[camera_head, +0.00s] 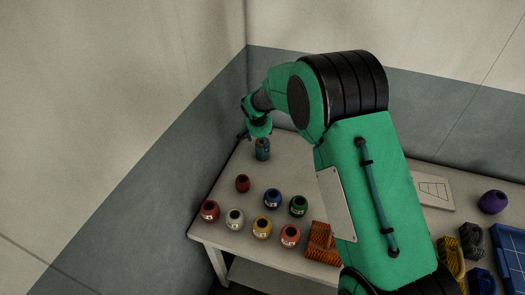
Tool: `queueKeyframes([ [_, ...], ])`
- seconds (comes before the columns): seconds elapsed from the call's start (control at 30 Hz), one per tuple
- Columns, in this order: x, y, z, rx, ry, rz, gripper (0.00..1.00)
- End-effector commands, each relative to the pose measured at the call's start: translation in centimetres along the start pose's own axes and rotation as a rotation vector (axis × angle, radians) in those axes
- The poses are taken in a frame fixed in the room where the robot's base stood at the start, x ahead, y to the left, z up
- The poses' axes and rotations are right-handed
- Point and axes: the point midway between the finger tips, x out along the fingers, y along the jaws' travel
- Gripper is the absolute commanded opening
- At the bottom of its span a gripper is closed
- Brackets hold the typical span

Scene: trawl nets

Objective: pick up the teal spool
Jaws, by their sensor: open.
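My gripper (256,136) is at the far left end of the table, at the end of my green arm. Its jaws are open, though they are small and partly hidden here. A small dark teal spool (262,151) stands upright on the table just below the gripper. The gripper overlaps its top in this view. I cannot tell whether the jaws touch it or are around it.
Several spools stand nearer on the table (217,226), including a red one (242,183), a blue one (273,197) and a green one (298,205). An orange bundle (322,243) lies beside my arm. Walls rise close behind and left.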

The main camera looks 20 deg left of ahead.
Motion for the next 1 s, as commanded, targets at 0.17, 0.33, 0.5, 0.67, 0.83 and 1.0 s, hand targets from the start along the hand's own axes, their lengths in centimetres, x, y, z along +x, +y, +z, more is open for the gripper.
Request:
queueKeyframes([
  [0.17, 0.0, 0.0, 0.0, 0.0, 0.0, 0.0, 0.74],
  [0.33, 0.3, 0.0, 0.0, 0.0, -0.001, 0.0, 0.74],
  [0.5, 1.7, -0.1, 0.1, 0.0, -0.001, 0.001, 0.74],
  [0.67, 3.4, -0.2, 0.0, 0.0, -0.001, 0.001, 0.74],
  [0.83, 4.9, -0.2, 0.0, -0.001, -0.001, 0.0, 0.74],
  [1.0, 5.2, -0.2, -0.1, -0.001, 0.0, -0.001, 0.74],
])
